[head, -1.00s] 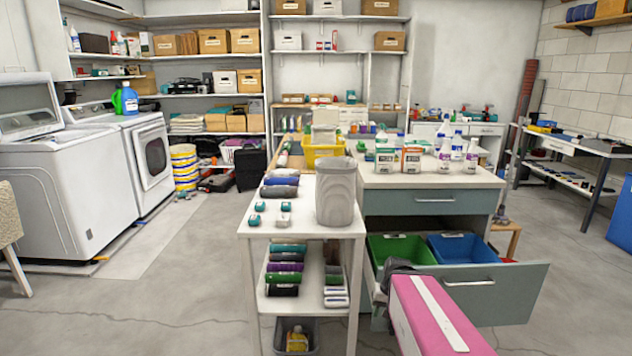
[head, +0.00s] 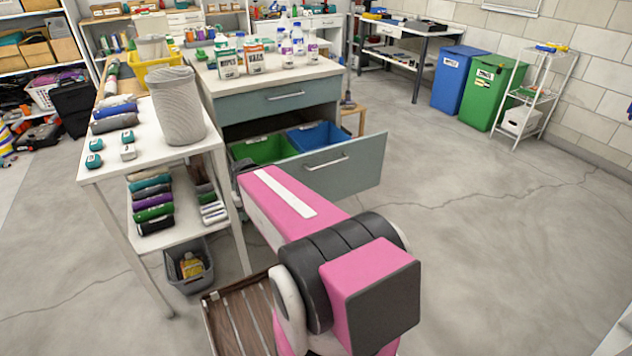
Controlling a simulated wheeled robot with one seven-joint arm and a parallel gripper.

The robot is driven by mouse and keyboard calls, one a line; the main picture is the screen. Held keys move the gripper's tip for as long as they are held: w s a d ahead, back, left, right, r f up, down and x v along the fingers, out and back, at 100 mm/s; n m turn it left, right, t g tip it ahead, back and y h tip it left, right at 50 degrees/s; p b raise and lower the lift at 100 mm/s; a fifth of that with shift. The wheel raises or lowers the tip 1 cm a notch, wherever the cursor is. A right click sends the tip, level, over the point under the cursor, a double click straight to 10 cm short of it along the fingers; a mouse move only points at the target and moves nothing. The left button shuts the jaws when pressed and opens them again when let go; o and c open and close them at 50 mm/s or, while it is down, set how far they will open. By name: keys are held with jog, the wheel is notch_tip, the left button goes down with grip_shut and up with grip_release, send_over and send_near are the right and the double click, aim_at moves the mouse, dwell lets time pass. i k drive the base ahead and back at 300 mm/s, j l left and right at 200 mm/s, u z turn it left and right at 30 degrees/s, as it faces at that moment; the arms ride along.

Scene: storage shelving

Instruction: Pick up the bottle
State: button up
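Several bottles stand upright on the drawer cabinet's top in the head view. A white bottle with a green label (head: 226,60) and one with an orange label (head: 255,56) are on the left. White bottles with purple labels (head: 287,53) are to their right, with others close behind. A yellow bottle-like item (head: 191,265) lies in a grey bin under the white shelf table. Which bottle is meant I cannot tell.
The cabinet's drawer (head: 345,165) is pulled open, with green (head: 262,150) and blue bins (head: 318,135) inside. A white shelf table (head: 130,165) with a grey bin (head: 178,110) stands left of it. A slatted wooden piece (head: 238,318) is low in front.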

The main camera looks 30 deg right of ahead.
aim_at(286, 46)
jog(key=i+l+u, duration=0.1)
jog(key=u, duration=0.35)
jog(key=l+u, duration=0.25)
jog(key=u, duration=0.25)
jog(key=l+u, duration=0.25)
jog(key=k+l+u, duration=0.25)
jog(key=l, duration=0.2)
jog(key=k+l, duration=0.25)
jog(key=l, duration=0.25)
jog(key=k+l, duration=0.3)
jog(key=l, duration=0.2)
jog(key=k+l+u, duration=0.1)
jog(key=k+l, duration=0.15)
jog(key=l, duration=0.25)
jog(key=k+l, duration=0.25)
jog(key=l, duration=0.2)
jog(key=k+l, duration=0.3)
jog(key=l, duration=0.2)
jog(key=k+l, duration=0.3)
jog(key=l, duration=0.15)
jog(key=l+z, duration=0.1)
jog(key=l, duration=0.65)
jog(key=i+j+z, duration=0.35)
jog(key=j+z, duration=0.15)
jog(key=i+j+z, duration=0.2)
jog(key=j, duration=0.2)
jog(key=j+z, duration=0.25)
jog(key=i+j, duration=0.05)
jog(key=j, duration=0.05)
